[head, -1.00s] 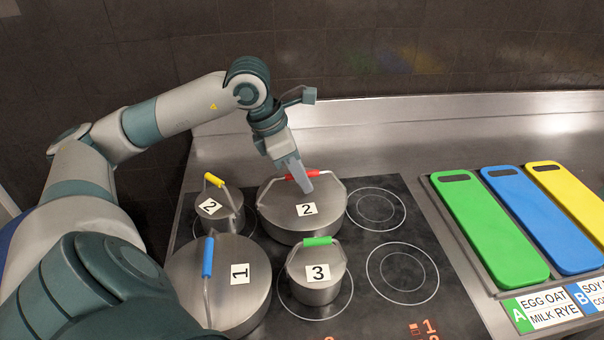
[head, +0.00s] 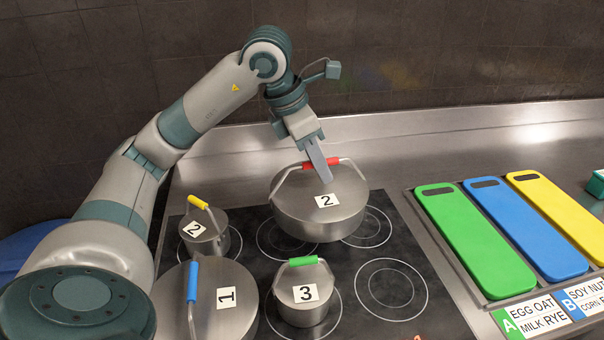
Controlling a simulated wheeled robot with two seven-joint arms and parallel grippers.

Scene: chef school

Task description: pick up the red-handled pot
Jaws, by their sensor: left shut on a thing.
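The red-handled pot (head: 320,208) is a wide steel pot with a lid, a white label "2" and a red grip (head: 322,163) on its arched handle. My left gripper (head: 321,168) comes down from above and is shut on the red grip. The fingers partly cover the handle. My right gripper is not in view.
A yellow-handled pot (head: 205,236), a blue-handled pot (head: 228,300) and a green-handled pot (head: 304,294) stand on the cooktop (head: 405,262). Green (head: 462,240), blue (head: 525,230) and yellow (head: 565,215) boards lie to the right. A wall rises behind.

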